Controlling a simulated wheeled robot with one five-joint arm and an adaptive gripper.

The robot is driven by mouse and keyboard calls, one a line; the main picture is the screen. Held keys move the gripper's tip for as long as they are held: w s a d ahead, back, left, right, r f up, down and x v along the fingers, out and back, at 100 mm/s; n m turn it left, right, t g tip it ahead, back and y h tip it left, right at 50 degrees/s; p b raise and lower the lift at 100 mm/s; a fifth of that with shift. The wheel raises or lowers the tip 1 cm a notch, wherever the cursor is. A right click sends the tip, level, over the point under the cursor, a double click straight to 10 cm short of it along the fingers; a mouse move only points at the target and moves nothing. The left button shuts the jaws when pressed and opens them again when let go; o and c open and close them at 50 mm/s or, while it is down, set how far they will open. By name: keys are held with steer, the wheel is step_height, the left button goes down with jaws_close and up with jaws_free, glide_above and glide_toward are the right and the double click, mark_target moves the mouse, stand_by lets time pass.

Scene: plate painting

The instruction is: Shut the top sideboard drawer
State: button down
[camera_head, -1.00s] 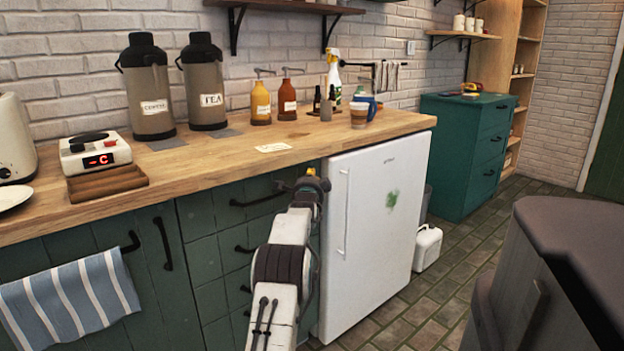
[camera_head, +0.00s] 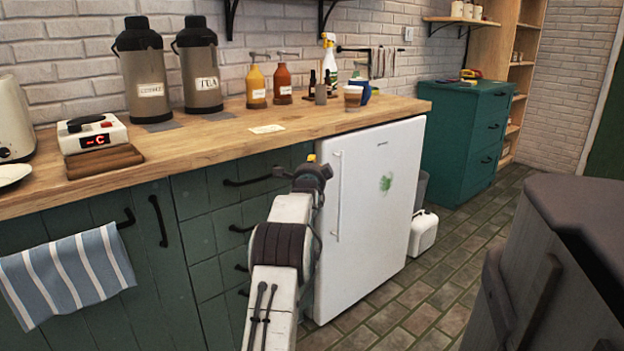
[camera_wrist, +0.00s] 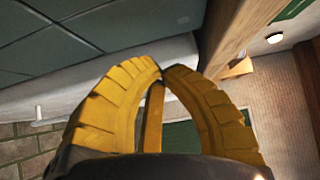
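A teal chest of drawers (camera_head: 445,150), which looks like the sideboard, stands at the back right in the head view. Its top drawer (camera_head: 492,117) looks about flush, but it is small and seen at an angle, so a slight gap cannot be told. My gripper (camera_head: 311,158) is far from it, in front of the counter by the fridge's left edge. In the wrist view the yellow fingers of my gripper (camera_wrist: 161,76) meet at their tips, with nothing seen held. The chest cannot be clearly made out in the wrist view.
A green counter (camera_head: 215,215) with drawers and a white fridge (camera_head: 375,220) lie close to my arm. A white canister (camera_head: 423,233) stands on the floor beyond the fridge. A dark rounded unit (camera_head: 570,250) fills the right foreground. Tiled floor (camera_head: 410,310) is clear between.

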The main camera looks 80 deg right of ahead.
steer(key=s+a, duration=0.1)
steer(key=a, duration=0.7)
steer(key=shift+s+a, duration=0.15)
steer(key=shift+s, duration=0.1)
steer(key=shift+a, duration=0.1)
stand_by(0.3)
